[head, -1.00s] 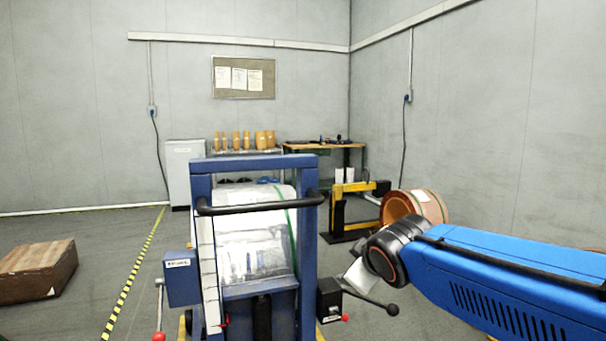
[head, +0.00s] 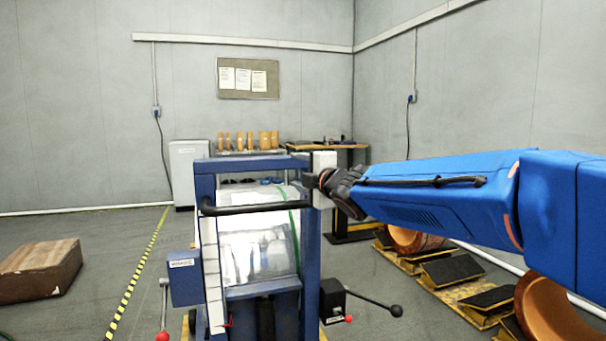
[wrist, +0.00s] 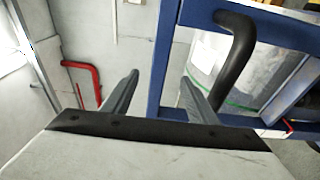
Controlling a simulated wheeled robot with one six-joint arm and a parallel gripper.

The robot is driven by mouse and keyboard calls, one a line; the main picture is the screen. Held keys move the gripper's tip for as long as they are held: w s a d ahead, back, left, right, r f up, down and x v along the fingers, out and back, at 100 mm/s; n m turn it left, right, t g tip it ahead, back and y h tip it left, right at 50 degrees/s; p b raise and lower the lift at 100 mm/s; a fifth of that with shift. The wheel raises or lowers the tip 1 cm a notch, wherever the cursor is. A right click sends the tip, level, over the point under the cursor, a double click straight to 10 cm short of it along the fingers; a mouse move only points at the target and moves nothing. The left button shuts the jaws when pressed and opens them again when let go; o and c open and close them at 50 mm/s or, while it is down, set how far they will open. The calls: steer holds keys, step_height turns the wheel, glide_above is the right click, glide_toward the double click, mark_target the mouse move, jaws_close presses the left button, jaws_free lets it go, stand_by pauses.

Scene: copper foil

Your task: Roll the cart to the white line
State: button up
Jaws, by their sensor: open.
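The cart (head: 202,176) has an upright blue frame with a black bar handle (head: 255,208) across its front and a shiny roll with a green band inside. I cannot make out a white line on the floor.
A yellow-and-black striped line (head: 140,272) runs along the floor left of the cart, with a brown box (head: 42,270) beyond it. Copper rolls (head: 556,310) and yellow cradles (head: 462,275) stand at right. A white cabinet (head: 188,172) and a bench (head: 345,148) are at the back.

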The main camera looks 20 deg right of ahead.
mark_target(279, 165)
steer(key=w+a, duration=0.1)
steer(key=w, duration=0.8)
steer(key=w+a, duration=0.1)
steer(key=w, duration=0.4)
steer(key=shift+w+a, duration=0.2)
steer(key=shift+a, duration=0.15)
jaws_close()
stand_by(0.9)
steer(key=shift+s+f, duration=0.15)
steer(key=shift+s, duration=0.05)
